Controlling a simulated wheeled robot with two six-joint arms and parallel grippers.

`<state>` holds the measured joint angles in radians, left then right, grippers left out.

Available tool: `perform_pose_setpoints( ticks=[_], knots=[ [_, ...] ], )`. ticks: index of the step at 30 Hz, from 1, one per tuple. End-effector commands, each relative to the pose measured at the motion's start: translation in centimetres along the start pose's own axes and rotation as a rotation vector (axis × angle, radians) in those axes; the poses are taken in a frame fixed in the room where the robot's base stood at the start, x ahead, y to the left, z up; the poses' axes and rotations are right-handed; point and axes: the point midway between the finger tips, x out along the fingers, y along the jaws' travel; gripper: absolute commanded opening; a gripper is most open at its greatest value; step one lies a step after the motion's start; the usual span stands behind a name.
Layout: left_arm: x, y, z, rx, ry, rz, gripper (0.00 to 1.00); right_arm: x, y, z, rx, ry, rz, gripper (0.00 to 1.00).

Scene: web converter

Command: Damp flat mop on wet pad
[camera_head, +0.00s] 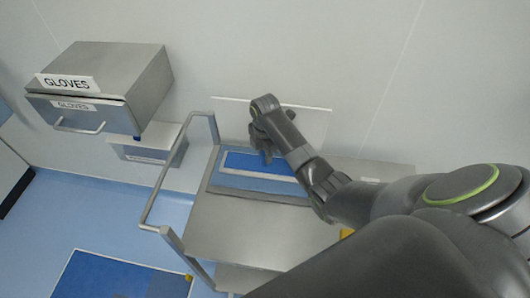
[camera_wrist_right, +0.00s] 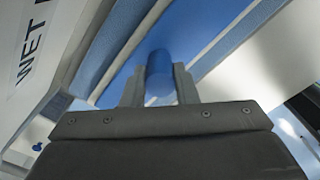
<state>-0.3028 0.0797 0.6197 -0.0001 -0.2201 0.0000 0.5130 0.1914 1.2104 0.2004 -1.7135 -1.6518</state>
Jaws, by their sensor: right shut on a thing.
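My right gripper (camera_head: 266,146) is over the blue wet pad (camera_head: 240,163), which lies in a shallow tray on the metal cart. In the right wrist view the gripper's fingers (camera_wrist_right: 160,88) are shut on a blue round handle (camera_wrist_right: 160,70), which I take to be the flat mop's. A blue surface with pale stripes (camera_wrist_right: 205,30) spreads behind the handle. I cannot tell whether the mop touches the pad. In the head view my right arm hides the mop. My left gripper is in neither view.
The steel cart (camera_head: 225,225) has a raised rail handle (camera_head: 160,190) on its left. A white panel (camera_head: 235,112) with lettering starting "WET" (camera_wrist_right: 28,62) stands behind the tray. A gloves cabinet (camera_head: 135,85) hangs at upper left. A blue mat (camera_head: 100,275) lies on the floor.

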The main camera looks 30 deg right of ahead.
Motion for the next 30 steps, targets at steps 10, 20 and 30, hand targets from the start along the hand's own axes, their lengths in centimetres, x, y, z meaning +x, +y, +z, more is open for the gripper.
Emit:
perform_pose_setpoints(
  ticks=[10,20,30],
  knots=[
    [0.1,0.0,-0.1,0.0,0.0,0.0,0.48,0.1,0.0,0.0,0.0,0.0,0.0,0.08],
    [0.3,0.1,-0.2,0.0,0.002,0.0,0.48,0.6,0.0,0.0,0.0,0.0,0.0,0.08],
    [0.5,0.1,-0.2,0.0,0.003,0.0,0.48,1.0,0.0,0.0,0.0,0.0,0.0,0.08]
  ],
)
